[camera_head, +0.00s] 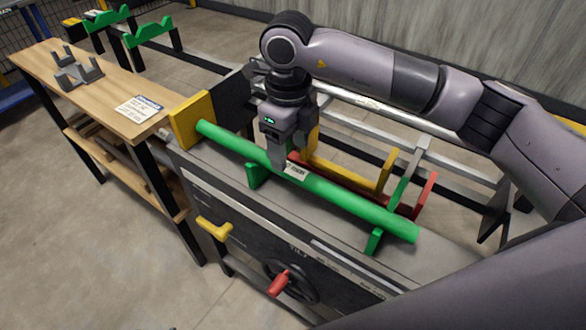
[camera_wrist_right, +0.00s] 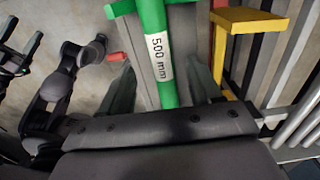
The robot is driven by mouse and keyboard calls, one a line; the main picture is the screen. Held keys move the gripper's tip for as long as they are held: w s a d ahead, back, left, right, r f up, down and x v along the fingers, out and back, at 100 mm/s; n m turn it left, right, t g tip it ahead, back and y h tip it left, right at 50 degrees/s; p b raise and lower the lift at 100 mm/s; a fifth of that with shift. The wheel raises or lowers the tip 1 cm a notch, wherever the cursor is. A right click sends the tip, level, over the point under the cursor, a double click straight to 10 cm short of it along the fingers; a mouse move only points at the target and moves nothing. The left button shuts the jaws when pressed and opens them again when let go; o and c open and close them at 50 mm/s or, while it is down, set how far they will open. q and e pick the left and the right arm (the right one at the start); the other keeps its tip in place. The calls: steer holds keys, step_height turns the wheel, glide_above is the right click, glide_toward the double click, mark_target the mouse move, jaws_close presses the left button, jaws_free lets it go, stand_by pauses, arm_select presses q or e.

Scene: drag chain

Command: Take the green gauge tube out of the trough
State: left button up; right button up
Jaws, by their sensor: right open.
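The green gauge tube (camera_head: 345,193) with a white label lies at a slant along the front of the grey machine, over green supports (camera_head: 256,176). Its left end is by a yellow block (camera_head: 190,119). My right gripper (camera_head: 279,158) is down at the tube near the label. In the right wrist view the tube (camera_wrist_right: 153,25) with its "500 mm" label runs between the two spread fingers (camera_wrist_right: 160,88). Finger contact with the tube cannot be made out. The trough floor under the tube is mostly hidden.
Yellow (camera_head: 350,174) and red (camera_head: 424,195) brackets stand just behind the tube. A handwheel with a red handle (camera_head: 281,283) and a yellow lever (camera_head: 214,229) stick out in front. A wooden bench (camera_head: 85,90) with grey holders stands at the left.

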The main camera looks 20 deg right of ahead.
mark_target(292, 167)
step_height(292, 167, down, 5)
steer(key=shift+s+d+f+p, duration=0.15)
steer(key=shift+f+p, duration=0.05)
steer(key=shift+p, duration=0.15)
steer(key=c, duration=1.2)
jaws_close()
steer(key=shift+r, duration=0.15)
